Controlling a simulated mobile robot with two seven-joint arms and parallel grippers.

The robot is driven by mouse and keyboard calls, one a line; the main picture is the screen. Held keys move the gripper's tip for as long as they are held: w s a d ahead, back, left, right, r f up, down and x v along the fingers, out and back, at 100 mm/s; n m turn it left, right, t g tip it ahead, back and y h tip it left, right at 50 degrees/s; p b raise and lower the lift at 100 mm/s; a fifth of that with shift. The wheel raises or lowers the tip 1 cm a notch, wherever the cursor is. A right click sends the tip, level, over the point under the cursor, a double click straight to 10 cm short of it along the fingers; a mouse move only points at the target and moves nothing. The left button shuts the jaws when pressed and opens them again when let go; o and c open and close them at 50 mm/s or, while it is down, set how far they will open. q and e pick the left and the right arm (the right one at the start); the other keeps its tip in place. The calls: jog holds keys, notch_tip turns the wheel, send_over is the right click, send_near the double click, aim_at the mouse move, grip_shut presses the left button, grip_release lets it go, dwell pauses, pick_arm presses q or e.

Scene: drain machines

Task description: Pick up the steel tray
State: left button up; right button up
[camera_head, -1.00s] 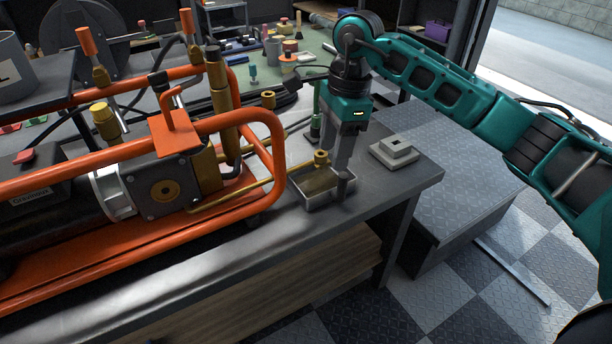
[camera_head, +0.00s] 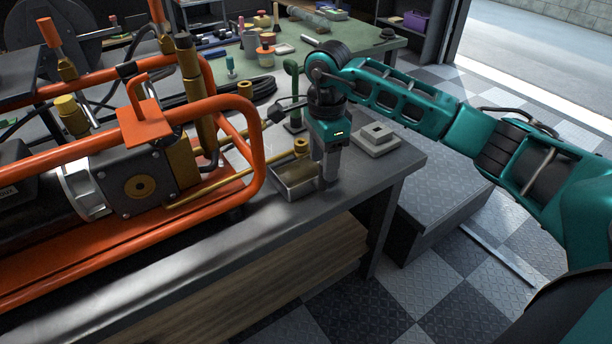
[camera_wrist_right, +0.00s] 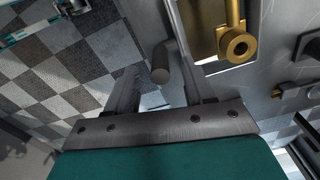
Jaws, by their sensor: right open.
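The steel tray (camera_head: 300,190) is a small rectangular open pan on the bench's front edge, beside the orange machine. Its inside looks brownish. My right gripper (camera_head: 331,172) points down at the tray's right side in the head view, close to its wall. In the right wrist view, the fingers (camera_wrist_right: 150,72) are apart, with a dark, round-ended bar (camera_wrist_right: 160,65) between them. It seems to stick out from the tray's side. Part of the tray (camera_wrist_right: 203,35) shows beyond the right finger. Contact cannot be told. My left gripper is out of view.
A brass outlet (camera_head: 301,146) on a pipe from the orange-framed machine (camera_head: 140,185) sits above the tray, close to the gripper. A pale stepped block (camera_head: 376,138) lies to the right. A green upright tool (camera_head: 293,95) stands behind. The bench front edge is near.

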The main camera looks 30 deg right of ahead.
notch_tip(320, 180, down, 3)
grip_shut()
dwell(0.5)
jog(key=shift+r, duration=0.1)
